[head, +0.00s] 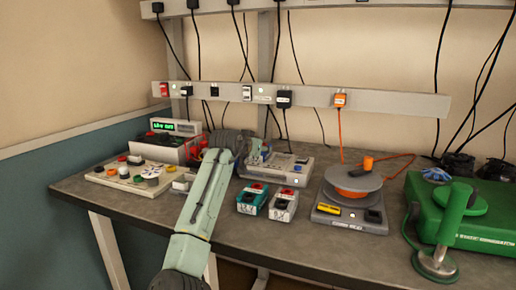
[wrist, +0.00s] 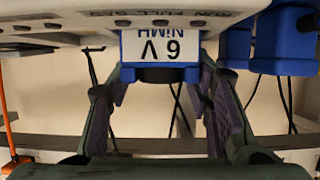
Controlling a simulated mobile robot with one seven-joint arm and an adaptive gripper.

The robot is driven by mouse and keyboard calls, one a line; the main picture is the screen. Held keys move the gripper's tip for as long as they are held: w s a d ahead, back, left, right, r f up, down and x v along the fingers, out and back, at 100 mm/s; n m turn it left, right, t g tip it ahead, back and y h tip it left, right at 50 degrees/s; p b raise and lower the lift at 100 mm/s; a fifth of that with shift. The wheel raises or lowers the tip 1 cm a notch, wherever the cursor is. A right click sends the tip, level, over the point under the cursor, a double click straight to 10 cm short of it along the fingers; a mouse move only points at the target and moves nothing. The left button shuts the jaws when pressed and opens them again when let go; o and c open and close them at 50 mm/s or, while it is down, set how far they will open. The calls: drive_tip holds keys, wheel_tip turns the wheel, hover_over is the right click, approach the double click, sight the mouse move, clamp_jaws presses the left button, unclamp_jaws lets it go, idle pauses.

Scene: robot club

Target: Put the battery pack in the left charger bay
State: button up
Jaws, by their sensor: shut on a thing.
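The battery pack (wrist: 160,47) is blue with a white label reading "6 V NiMH", upside down in the wrist view. My gripper (wrist: 160,82) is shut on it, one finger on each side. The pale charger panel (wrist: 75,28) spans the top of the wrist view, with small round holes and upside-down lettering including "FULL" and "BAD". The pack overlaps its edge; I cannot tell whether it touches a bay.
Blue blocks (wrist: 285,42) sit at the wrist view's upper right. On the bench (head: 250,236) are two small boxes, teal (head: 252,200) and grey (head: 283,206), a scale with an orange spool (head: 352,185), a button board (head: 130,173) and a green machine (head: 480,212). Cables hang behind.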

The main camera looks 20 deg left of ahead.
drive_tip(key=o, duration=1.4)
drive_tip(key=shift+f, duration=0.15)
